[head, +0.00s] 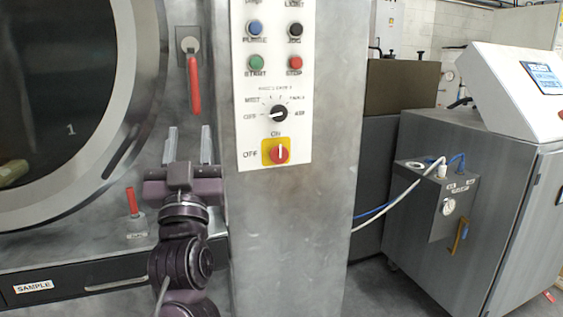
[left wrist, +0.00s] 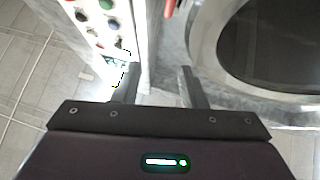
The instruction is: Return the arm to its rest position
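My left gripper (head: 188,146) is raised in front of the washer, pointing up, between the round door and the control panel. Its two fingers stand apart with nothing between them, and they also show apart in the left wrist view (left wrist: 160,84). The control panel (head: 273,130) is just right of the fingers, with a red rotary switch (head: 280,154) on a yellow plate. No contact with the panel is visible in the head view. My right gripper is in neither view.
A round door (head: 70,90) with dark glass fills the left. A red-handled lever (head: 194,85) hangs above the fingers. A small red handle (head: 132,200) and a drawer labelled SAMPLE (head: 60,284) are below. A grey cabinet with a screen (head: 543,77) stands right, with hoses.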

